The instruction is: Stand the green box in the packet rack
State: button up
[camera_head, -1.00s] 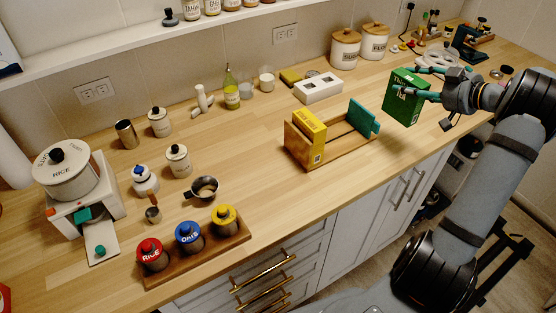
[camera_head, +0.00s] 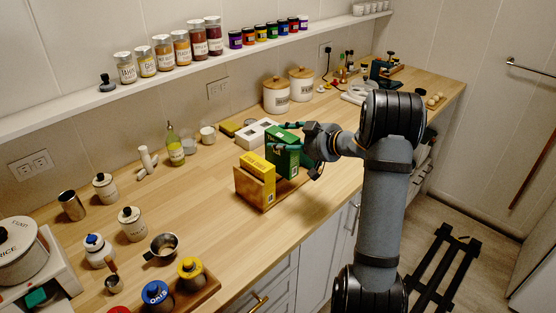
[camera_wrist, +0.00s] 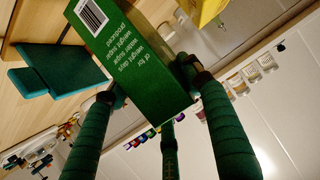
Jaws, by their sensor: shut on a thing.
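The green box (camera_head: 283,152) is held by my gripper (camera_head: 290,136), whose green fingers are around it. In the head view the box is upright over the packet rack (camera_head: 268,197), just behind and right of the yellow box (camera_head: 256,176) standing at the rack's near end. The rack's middle is largely hidden, so I cannot tell whether the green box touches its base.
A white block with holes (camera_head: 255,133) lies close behind the rack. Two lidded canisters (camera_head: 277,96) stand by the wall. A green bottle (camera_head: 174,148) and a pan (camera_head: 163,246) are to the left. The counter left of the rack is clear.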

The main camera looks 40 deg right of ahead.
aim_at(278, 156)
jog(key=shift+w+a+f, duration=0.35)
jog(key=shift+a+f, duration=0.2)
jog(key=shift+a, duration=0.25)
jog(key=shift+a+f, duration=0.15)
jog(key=shift+f, duration=1.85)
jog(key=shift+f+b, duration=0.2)
jog(key=shift+b, duration=0.15)
jog(key=o, duration=1)
